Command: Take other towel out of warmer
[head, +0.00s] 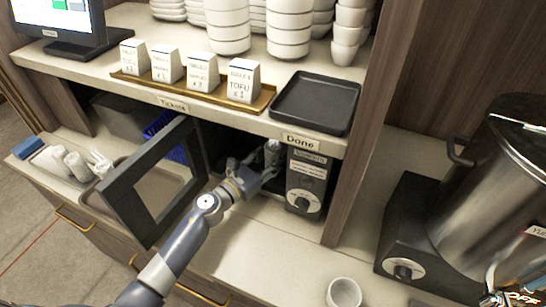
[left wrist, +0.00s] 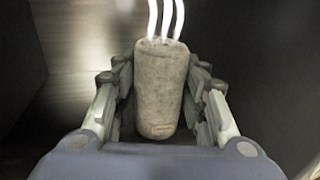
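The warmer (head: 305,185) is a dark box under the counter shelf, with a dial on its front and its framed door (head: 120,205) swung open to the left. My left gripper (head: 257,168) reaches into its opening. A pale rolled towel (left wrist: 160,90) stands upright between the two fingers in the left wrist view, with white steam lines above it. It also shows at the fingertips in the head view (head: 272,152). The fingers are very close on both sides; I cannot tell whether they press on it. My right gripper is not in view.
A tray (head: 85,190) with pale rolls and a blue item lies at the left, partly behind the door. A black tray (head: 316,101) and ticket blocks (head: 188,72) are on the shelf above. A white cup (head: 344,292) and a metal urn (head: 490,190) stand at the right.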

